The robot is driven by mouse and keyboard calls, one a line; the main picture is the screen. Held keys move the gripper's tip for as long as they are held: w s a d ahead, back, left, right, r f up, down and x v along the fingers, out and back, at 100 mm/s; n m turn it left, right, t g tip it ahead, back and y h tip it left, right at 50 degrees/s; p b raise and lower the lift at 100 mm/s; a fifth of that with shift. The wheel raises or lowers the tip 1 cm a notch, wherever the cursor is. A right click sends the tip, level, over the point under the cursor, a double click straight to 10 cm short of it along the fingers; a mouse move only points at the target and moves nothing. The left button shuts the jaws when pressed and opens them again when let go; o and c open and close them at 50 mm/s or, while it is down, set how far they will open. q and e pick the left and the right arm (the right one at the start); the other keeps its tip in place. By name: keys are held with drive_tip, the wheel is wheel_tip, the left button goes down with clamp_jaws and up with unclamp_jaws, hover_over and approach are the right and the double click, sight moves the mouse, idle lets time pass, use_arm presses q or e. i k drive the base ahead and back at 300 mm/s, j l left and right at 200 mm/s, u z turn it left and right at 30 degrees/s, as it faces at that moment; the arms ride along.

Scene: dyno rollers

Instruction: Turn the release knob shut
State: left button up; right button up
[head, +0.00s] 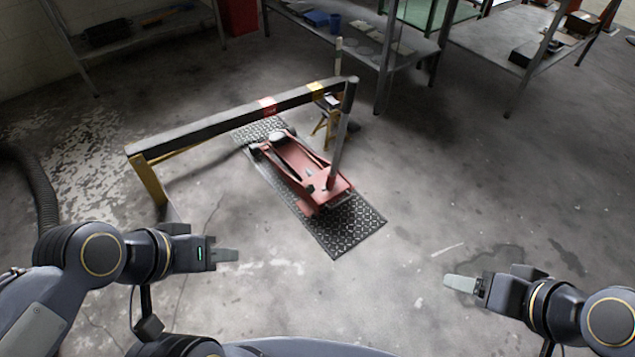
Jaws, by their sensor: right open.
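A red floor jack (308,172) sits on a dark diamond-plate mat (345,236) in the middle of the floor. Its grey handle (342,132) stands up steeply from the near right end of the jack. I cannot make out the release knob as a separate part at this size. My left gripper (226,255) is in front and to the left of the jack, apart from it; its fingers overlap in this view. My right gripper (460,284) is in front and to the right of the jack, open, touching nothing.
A dark beam (222,122) with red and yellow bands crosses behind the jack on yellow stands (150,180). Metal shelves (405,40) and a bench (510,38) stand at the back. A dark hose (38,190) lies at the left. The floor before the mat is clear.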

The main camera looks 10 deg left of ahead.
sight(311, 189)
drive_tip(key=i+j, duration=0.25)
drive_tip(key=j, duration=0.2)
drive_tip(key=i+j, duration=0.2)
drive_tip(key=j, duration=0.2)
drive_tip(key=i+j+u, duration=0.1)
drive_tip(key=i+j, duration=0.15)
drive_tip(key=j, duration=0.2)
drive_tip(key=i+j, duration=0.25)
drive_tip(key=j, duration=0.2)
drive_tip(key=i+j, duration=0.25)
drive_tip(key=j, duration=0.15)
drive_tip(key=k+u, duration=0.05)
